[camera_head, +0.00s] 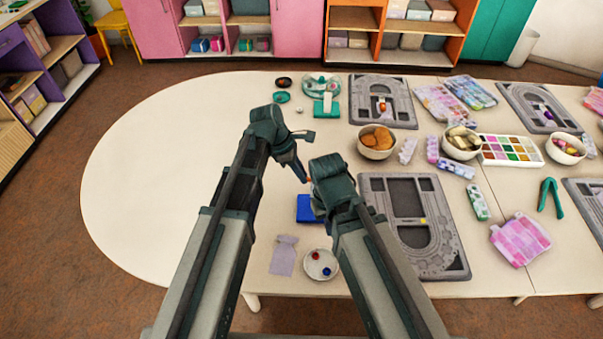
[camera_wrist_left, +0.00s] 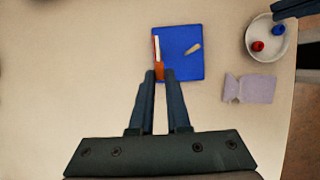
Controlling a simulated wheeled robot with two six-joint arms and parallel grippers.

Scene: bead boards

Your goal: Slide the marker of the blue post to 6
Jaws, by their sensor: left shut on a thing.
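The blue post's base (camera_head: 305,208) is on the table beneath my grippers, partly hidden in the head view. In the left wrist view the blue base (camera_wrist_left: 183,68) shows from above, with a white and red upright strip along its left edge and a small tan piece on it. My left gripper (camera_wrist_left: 160,75) is shut on an orange piece (camera_wrist_left: 159,68), seemingly the marker, at that strip. It also shows in the head view (camera_head: 304,179). My right gripper (camera_head: 319,207) is just right of it, pointing down; its fingers are mostly hidden. I cannot read the numbers.
A round dish (camera_head: 321,276) with red and blue beads and a lilac cloth (camera_head: 283,258) lie in front of the base. A grey board (camera_head: 455,230) lies to the right. Bowls (camera_head: 377,152) and trays stand further back. The table's left side is clear.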

